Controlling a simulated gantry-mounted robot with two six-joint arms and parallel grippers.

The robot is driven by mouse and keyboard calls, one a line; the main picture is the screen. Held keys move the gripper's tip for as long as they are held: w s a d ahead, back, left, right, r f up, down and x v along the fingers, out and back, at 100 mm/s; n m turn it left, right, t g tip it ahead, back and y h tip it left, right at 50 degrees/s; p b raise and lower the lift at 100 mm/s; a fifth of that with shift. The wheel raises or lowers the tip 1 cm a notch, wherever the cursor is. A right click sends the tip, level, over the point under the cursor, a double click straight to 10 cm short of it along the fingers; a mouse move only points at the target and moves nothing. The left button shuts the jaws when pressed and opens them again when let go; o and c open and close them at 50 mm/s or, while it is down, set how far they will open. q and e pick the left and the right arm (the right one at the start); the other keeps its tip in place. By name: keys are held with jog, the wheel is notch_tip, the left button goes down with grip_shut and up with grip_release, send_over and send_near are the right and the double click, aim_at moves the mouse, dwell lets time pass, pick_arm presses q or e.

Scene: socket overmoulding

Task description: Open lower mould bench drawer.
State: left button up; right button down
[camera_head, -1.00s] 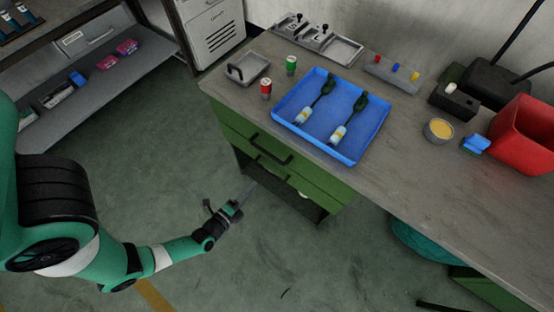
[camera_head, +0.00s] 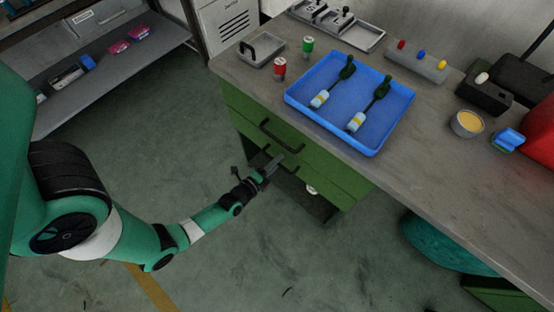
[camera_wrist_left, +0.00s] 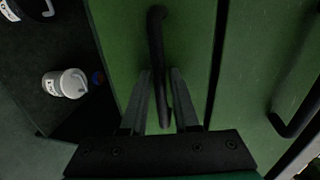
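The mould bench (camera_head: 430,185) has two green drawers under its worktop, and both look shut. The lower drawer front (camera_head: 325,188) carries a black bar handle. In the left wrist view the lower drawer's handle (camera_wrist_left: 157,50) stands upright in the picture, its near end between my two fingers. My left gripper (camera_head: 274,164) is at this handle; in the left wrist view its fingers (camera_wrist_left: 161,95) are apart, one on each side of the bar. I cannot tell whether they touch it. My right gripper is in no view.
The upper drawer's handle (camera_head: 282,136) lies close by; it shows right of my fingers in the left wrist view (camera_wrist_left: 295,105). Below the drawers is an open compartment holding a white container (camera_wrist_left: 66,83). A blue tray (camera_head: 375,145) stands on the worktop. Floor before the bench is clear.

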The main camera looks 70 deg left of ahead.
pick_arm(q)
grip_shut()
dwell(1.3)
